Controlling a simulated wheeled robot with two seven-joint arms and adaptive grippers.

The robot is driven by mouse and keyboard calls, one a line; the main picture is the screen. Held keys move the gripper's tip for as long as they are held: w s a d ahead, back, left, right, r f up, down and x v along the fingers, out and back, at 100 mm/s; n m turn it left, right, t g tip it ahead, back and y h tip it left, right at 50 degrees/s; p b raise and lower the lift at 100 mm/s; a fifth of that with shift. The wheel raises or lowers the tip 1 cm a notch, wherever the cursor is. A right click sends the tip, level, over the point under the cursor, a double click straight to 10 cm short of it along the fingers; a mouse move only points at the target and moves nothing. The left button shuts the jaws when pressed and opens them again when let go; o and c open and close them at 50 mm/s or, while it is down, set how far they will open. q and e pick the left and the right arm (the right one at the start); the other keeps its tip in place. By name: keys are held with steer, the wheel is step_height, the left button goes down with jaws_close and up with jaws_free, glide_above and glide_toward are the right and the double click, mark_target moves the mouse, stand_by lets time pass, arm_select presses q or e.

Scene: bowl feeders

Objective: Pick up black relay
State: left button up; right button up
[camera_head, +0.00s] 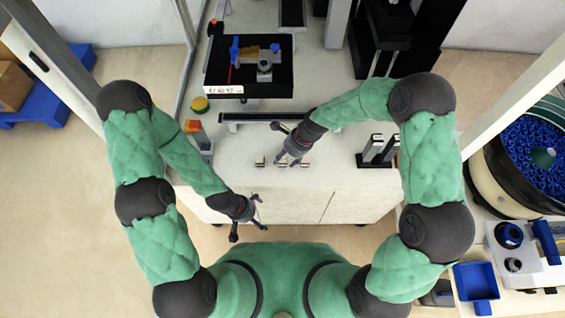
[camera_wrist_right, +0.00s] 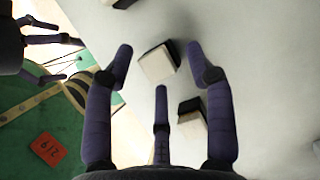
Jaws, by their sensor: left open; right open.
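Small black relays with cream faces stand in a row on the white worktop; the left one (camera_head: 260,161) and the right one (camera_head: 306,164) show in the head view. The middle one is partly hidden by my right gripper (camera_head: 288,160). In the right wrist view, one relay (camera_wrist_right: 157,65) lies between the spread fingertips of my open right gripper (camera_wrist_right: 160,58), with no clear contact. A second relay (camera_wrist_right: 191,120) is beside the right finger, and another (camera_wrist_right: 121,3) is cut off at the top edge. My left gripper (camera_head: 247,220) is open and empty, off the worktop's front edge.
A black fixture (camera_head: 248,75) with blue and red parts stands behind on the worktop (camera_head: 230,150). Black and silver uprights (camera_head: 378,150) stand right of the relays. A bowl feeder (camera_head: 530,150) with blue parts and a blue bin (camera_head: 476,281) are at right.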

jaws_close()
steer(key=shift+r, duration=0.15)
